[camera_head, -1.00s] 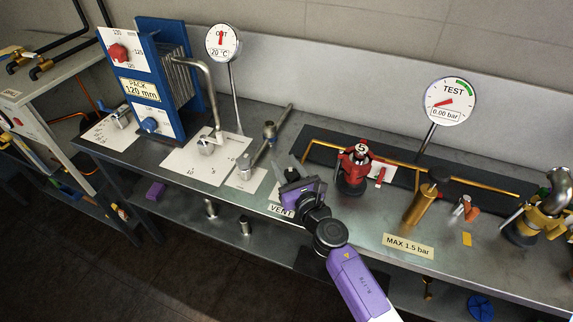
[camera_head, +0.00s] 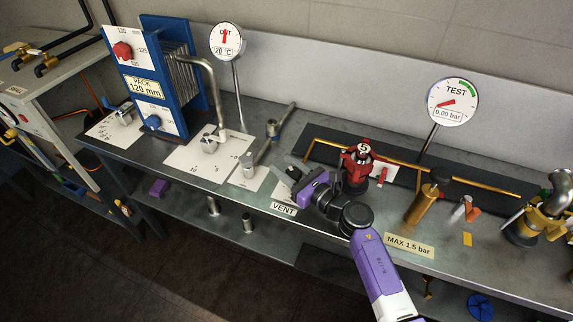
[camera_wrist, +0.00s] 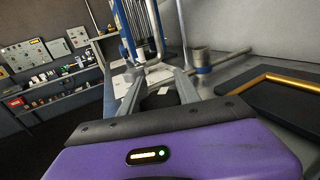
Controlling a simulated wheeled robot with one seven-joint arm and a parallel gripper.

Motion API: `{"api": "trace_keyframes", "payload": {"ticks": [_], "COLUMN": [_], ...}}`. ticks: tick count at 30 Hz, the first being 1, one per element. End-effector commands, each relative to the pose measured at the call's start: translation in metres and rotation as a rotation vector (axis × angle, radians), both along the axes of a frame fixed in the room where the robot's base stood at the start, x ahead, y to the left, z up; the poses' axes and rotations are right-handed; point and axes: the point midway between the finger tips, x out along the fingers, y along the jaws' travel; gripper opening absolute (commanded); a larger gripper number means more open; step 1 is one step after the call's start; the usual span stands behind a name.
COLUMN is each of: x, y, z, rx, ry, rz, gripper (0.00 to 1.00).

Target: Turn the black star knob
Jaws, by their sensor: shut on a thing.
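My gripper (camera_head: 290,168) is low over the bench, just above the VENT label (camera_head: 284,208). Its fingers point left and away from the robot. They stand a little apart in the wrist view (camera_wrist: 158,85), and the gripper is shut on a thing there. I take this to be the black star knob, but my gripper hides it and its shape does not show in either view. The test gauge (camera_head: 453,102) reads 0.00 bar.
A red valve (camera_head: 357,168) marked 5 stands close to the right of my wrist. A brass cylinder with a black top (camera_head: 429,196) is farther right.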

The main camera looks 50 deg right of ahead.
Motion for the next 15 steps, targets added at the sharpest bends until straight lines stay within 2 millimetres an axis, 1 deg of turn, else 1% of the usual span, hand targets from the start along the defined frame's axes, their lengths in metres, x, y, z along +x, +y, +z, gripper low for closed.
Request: {"api": "trace_keyframes", "payload": {"ticks": [6, 15], "x": [0.0002, -0.0007], "y": [0.0038, 0.0081], "z": [-0.0023, -0.0018], "rx": [0.0, 0.0], "ry": [0.0, 0.001], "rz": [0.14, 0.243], "gripper": [0.0, 0.0]}}
